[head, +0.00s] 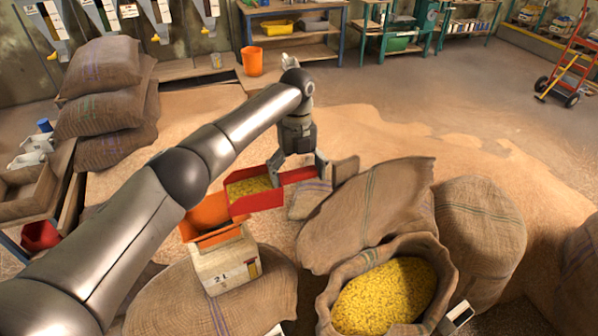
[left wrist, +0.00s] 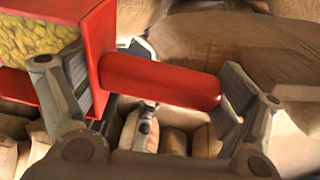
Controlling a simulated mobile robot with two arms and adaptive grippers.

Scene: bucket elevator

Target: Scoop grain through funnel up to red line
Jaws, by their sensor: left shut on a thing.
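My left gripper (head: 300,178) is shut on the handle of a red scoop (head: 262,200). The handle (left wrist: 160,82) lies between both fingers in the left wrist view. Yellow grain (head: 248,186) lies in the scoop, which is held above and slightly right of an orange funnel (head: 213,238). The scoop hides part of the funnel. The funnel sits on a pale box (head: 218,274) marked "2 L", with a small dark and yellow strip on its right side. I cannot make out a red line. An open sack (head: 447,262) full of yellow grain (head: 385,297) stands at lower right.
The box stands on a lying sack (head: 170,305). Full sacks (head: 470,225) crowd the right side, and more sacks (head: 105,100) are stacked at left. An orange bucket (head: 252,60) stands at the back. Loose grain (head: 385,140) covers the floor.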

